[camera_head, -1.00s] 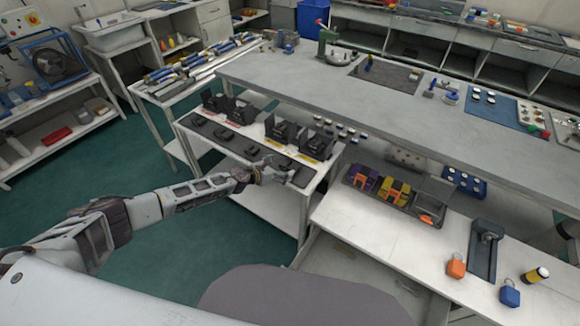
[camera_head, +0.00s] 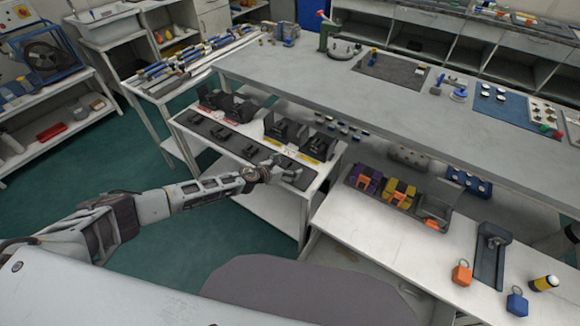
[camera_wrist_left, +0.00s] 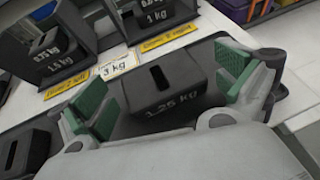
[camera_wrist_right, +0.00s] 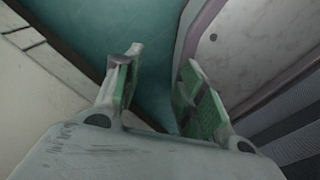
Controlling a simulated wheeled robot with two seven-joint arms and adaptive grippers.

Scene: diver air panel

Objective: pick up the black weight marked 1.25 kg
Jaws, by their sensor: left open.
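The black weight marked 1.25 kg (camera_wrist_left: 178,100) lies on a dark mat strip, its slot and white lettering facing up in the left wrist view. My left gripper (camera_wrist_left: 162,80) is open, with its green-padded fingers on either side of the weight. The weight sits between them and I see no clear contact. In the head view my left gripper (camera_head: 268,170) is over the front right part of the small white table, largely hiding the weights there. My right gripper (camera_wrist_right: 158,65) is open and empty, away from the weights.
A yellow-labelled card (camera_wrist_left: 118,66) marked 3 kg lies nearby. The grey bench (camera_head: 330,88) rises behind, and a white table (camera_head: 395,235) stands to the right.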

